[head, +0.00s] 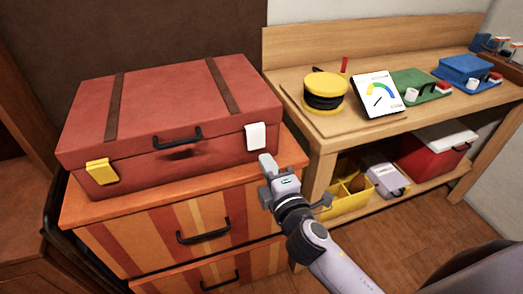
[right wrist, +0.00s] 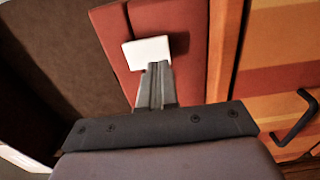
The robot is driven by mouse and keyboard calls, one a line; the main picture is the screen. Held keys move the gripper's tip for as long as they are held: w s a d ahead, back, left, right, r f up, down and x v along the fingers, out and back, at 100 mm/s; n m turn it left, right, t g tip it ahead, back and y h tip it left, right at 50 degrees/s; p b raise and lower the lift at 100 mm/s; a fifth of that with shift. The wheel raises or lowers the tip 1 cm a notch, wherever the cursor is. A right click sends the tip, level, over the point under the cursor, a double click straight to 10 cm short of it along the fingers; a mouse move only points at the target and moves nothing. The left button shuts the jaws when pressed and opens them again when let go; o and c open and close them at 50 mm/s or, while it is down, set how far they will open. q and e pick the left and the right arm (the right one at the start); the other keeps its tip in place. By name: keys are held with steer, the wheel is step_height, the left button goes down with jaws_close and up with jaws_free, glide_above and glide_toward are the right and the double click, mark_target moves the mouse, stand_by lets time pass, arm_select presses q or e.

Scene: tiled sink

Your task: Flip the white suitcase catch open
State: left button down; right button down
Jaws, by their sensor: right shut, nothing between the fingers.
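A closed red suitcase (head: 170,118) with two brown straps lies on top of a striped drawer cabinet. Its white catch (head: 256,136) is at the right of its front face and lies flat across the lid seam. A yellow catch (head: 101,172) is at the left of the front. My right gripper (head: 266,164) is just below the white catch, with its fingers shut and empty. In the right wrist view the shut fingertips (right wrist: 156,68) are at the lower edge of the white catch (right wrist: 147,51); I cannot tell whether they touch it. My left gripper is not in view.
The striped cabinet (head: 130,238) has black drawer handles. A wooden workbench (head: 318,126) stands to the right, with a yellow and black round object (head: 325,91) and a gauge panel (head: 377,95) on it. A yellow bin (head: 346,198) is on its lower shelf.

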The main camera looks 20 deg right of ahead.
mark_target(257, 145)
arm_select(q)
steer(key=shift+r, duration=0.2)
arm_select(e)
steer(key=shift+w, duration=2.15)
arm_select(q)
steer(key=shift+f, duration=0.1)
